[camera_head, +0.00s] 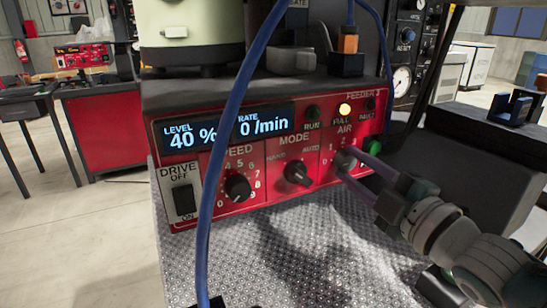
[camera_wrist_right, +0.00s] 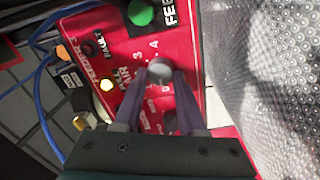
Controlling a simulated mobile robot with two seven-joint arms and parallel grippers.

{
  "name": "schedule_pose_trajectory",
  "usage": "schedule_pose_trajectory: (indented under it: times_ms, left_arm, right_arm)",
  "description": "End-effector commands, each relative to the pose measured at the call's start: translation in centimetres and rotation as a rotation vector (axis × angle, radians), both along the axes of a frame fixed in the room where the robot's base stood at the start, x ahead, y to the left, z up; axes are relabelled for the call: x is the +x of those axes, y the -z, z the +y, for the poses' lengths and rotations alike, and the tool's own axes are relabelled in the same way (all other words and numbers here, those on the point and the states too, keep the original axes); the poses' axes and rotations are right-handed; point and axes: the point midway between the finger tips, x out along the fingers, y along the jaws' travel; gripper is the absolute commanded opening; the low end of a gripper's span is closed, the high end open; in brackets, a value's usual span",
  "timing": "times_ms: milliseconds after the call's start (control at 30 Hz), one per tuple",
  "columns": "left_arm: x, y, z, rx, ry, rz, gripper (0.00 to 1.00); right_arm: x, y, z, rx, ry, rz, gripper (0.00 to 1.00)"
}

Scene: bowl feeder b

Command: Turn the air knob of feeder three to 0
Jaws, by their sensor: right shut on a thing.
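The air knob (camera_head: 347,158) is a small grey knob at the right end of the red control panel (camera_head: 262,195), under the word AIR. The label FEEDER 3 shows in the right wrist view. My right gripper (camera_head: 346,161) reaches in from the right, its purple fingers on either side of the knob and shut on it. In the right wrist view the knob's round grey face (camera_wrist_right: 160,70) sits between the tips of my right gripper (camera_wrist_right: 161,78). The fingers and knob hide part of the scale, so the knob's setting cannot be read. My left gripper does not show.
The mode knob (camera_head: 298,173), speed knob (camera_head: 237,187) and drive switch (camera_head: 185,201) are left of the air knob. A green button (camera_head: 373,146) is close beside my fingers. A blue cable (camera_head: 223,140) hangs across the front. The display (camera_head: 224,125) reads level 40 %, rate 0/min.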

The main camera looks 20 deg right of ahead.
Motion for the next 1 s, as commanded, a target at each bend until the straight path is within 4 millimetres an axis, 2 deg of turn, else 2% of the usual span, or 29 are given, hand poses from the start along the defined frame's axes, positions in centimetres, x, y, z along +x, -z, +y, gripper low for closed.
schedule_pose_trajectory:
  times_ms: [300,733,767,1000]
  left_arm:
    - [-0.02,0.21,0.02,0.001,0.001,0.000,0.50]
    - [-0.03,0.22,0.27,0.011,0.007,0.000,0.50]
    - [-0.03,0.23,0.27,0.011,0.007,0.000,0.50]
    - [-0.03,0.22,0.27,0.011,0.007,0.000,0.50]
  right_arm:
    - [-0.02,0.06,-0.02,-0.080,0.001,-0.006,0.00]
    - [-0.01,0.04,-0.01,-0.088,0.000,-0.006,0.00]
    - [-0.01,0.04,-0.01,-0.088,0.000,-0.006,0.42]
    - [-0.01,0.04,-0.01,-0.087,0.000,-0.007,0.69]
